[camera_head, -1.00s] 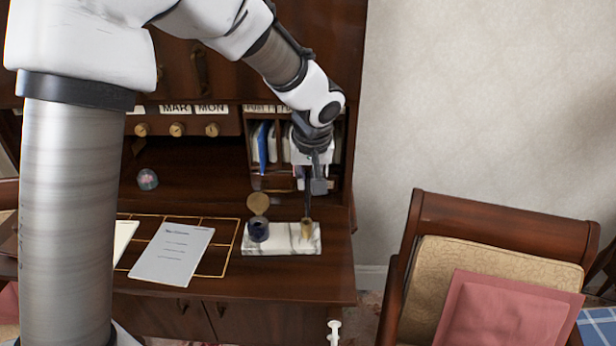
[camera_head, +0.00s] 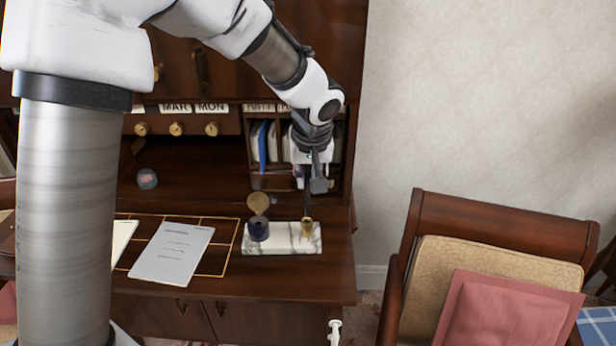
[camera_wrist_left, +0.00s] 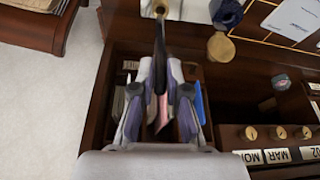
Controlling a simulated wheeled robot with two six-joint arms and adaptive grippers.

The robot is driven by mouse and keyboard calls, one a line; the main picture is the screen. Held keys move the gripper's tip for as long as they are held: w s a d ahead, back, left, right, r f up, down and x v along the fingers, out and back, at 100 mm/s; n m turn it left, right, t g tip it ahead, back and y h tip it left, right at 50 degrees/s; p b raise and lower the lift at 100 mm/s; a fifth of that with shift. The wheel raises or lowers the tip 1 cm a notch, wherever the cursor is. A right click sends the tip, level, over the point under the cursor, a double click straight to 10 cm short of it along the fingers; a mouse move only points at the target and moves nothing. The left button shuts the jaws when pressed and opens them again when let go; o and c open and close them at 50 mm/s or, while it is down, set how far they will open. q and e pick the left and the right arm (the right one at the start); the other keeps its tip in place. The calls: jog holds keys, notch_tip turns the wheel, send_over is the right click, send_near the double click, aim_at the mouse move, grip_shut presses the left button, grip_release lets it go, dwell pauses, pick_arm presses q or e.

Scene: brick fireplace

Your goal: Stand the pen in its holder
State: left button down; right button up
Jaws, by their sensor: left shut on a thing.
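The dark, slim pen (camera_head: 307,203) hangs nearly upright below my left gripper (camera_head: 318,184), which is shut on its upper part. The pen's lower end meets the small gold holder (camera_head: 306,229) on the white marble base (camera_head: 282,246). I cannot tell how deep the tip is in the holder. In the left wrist view, the pen (camera_wrist_left: 160,42) runs from between the fingertips (camera_wrist_left: 160,75) to the holder's gold ring (camera_wrist_left: 161,8) at the top edge. My right gripper is not in view.
A dark inkwell (camera_head: 258,231) with a round brass lid (camera_head: 258,203) stands on the base, left of the holder. Papers (camera_head: 172,255) lie farther left. Pigeonholes with books (camera_head: 262,145) are behind the gripper. A chair (camera_head: 500,225) stands at the right.

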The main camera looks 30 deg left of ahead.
aim_at(307, 198)
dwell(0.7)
pick_arm(q)
jog(key=shift+f+b, duration=2.45)
jog(key=shift+f, duration=0.1)
jog(key=c, duration=1.1)
grip_release()
jog(key=v, duration=1.2)
jog(key=shift+w, duration=0.1)
